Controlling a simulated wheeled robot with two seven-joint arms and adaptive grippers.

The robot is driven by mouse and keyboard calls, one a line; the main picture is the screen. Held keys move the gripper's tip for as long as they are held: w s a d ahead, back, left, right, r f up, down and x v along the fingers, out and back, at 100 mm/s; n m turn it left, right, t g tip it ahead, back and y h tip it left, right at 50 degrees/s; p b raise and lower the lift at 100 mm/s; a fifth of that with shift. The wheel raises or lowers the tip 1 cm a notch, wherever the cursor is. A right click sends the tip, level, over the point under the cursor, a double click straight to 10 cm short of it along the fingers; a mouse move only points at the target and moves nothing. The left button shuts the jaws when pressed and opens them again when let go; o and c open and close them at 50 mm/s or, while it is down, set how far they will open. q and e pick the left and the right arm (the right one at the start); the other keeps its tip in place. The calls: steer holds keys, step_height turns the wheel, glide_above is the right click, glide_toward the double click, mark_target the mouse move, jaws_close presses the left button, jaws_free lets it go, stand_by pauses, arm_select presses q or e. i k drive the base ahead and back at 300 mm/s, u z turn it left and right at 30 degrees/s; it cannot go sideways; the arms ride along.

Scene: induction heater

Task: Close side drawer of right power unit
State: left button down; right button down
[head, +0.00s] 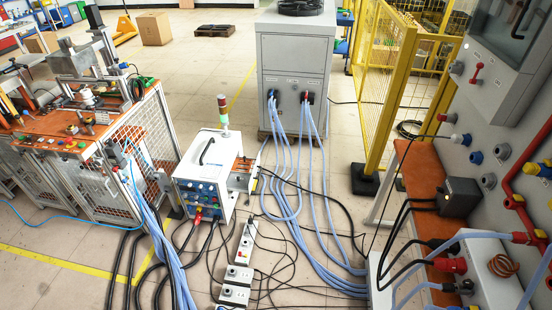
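A white box-shaped power unit (206,178) with a blue control panel, a top handle and a signal lamp behind it stands on the floor near the middle. Metal and orange-brown parts stick out at its right side; I cannot tell whether they are a drawer. At the lower right is another white unit (492,285) with a copper coil (503,266) and red connectors, partly cut off by the frame. I cannot make out a side drawer on it. Neither of my grippers is in view.
Blue hoses (315,215) and black cables cover the floor between the units. Power strips (238,268) lie at the front. A grey cabinet (292,62) stands behind, a yellow fence (390,85) at right. Open floor (65,238) shows at lower left.

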mark_target(251, 168)
steer(key=z, duration=0.55)
steer(key=i, duration=1.35)
steer(key=z, duration=0.3)
